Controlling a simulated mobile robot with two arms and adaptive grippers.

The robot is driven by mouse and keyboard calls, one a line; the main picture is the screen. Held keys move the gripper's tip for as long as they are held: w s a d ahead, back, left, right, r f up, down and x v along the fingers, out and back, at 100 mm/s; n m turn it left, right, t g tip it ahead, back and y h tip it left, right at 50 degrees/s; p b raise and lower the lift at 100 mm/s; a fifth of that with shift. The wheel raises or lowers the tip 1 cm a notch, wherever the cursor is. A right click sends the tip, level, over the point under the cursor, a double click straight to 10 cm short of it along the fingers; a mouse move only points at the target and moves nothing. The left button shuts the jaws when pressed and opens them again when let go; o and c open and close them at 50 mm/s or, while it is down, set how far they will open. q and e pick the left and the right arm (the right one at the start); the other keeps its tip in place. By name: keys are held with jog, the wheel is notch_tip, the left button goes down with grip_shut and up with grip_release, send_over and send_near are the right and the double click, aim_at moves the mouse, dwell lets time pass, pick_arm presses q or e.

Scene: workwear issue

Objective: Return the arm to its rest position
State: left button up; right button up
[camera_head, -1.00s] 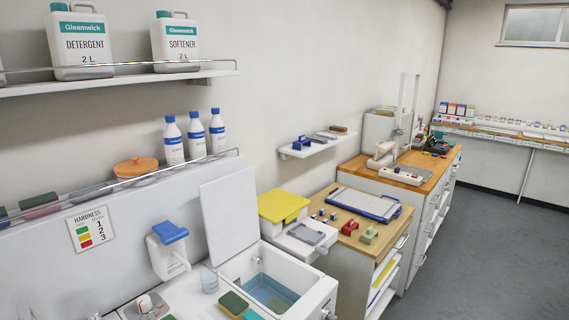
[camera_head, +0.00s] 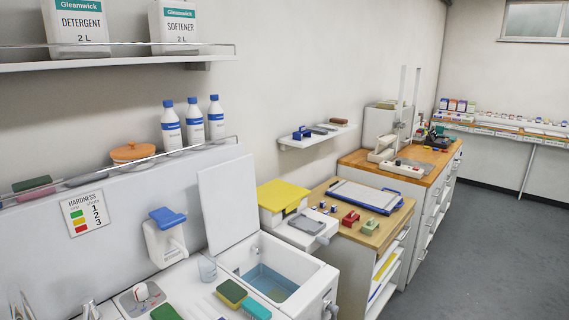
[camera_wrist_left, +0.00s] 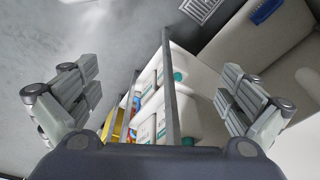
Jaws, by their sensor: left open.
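My left gripper (camera_wrist_left: 160,100) shows in the left wrist view. Its two padded fingers stand wide apart, with nothing between the pads. Behind the gap, apart from the fingers, white containers with teal caps (camera_wrist_left: 183,110) sit behind grey rails. In the head view I cannot make out either gripper for certain. My right gripper is in no frame.
In the head view, an open-lidded basin (camera_head: 308,268) holds water, with sponges (camera_head: 232,292) on its near edge. A shelf (camera_head: 110,65) carries detergent and softener jugs. A wooden-topped cabinet (camera_head: 385,228) stands beyond. The grey floor (camera_head: 480,240) at right is clear.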

pick_arm(q)
jog(key=s+a+f+b, duration=0.1)
jog(key=s+f+b, duration=0.1)
jog(key=s+f, duration=0.6)
jog(key=s+a+f+g+b, duration=0.1)
jog(key=s+a+f+b, duration=0.1)
jog(key=s+f, duration=0.7)
notch_tip(320, 180, down, 5)
jog(key=shift+f+b, duration=0.1)
jog(key=shift+b, duration=0.2)
jog(key=shift+s, duration=0.1)
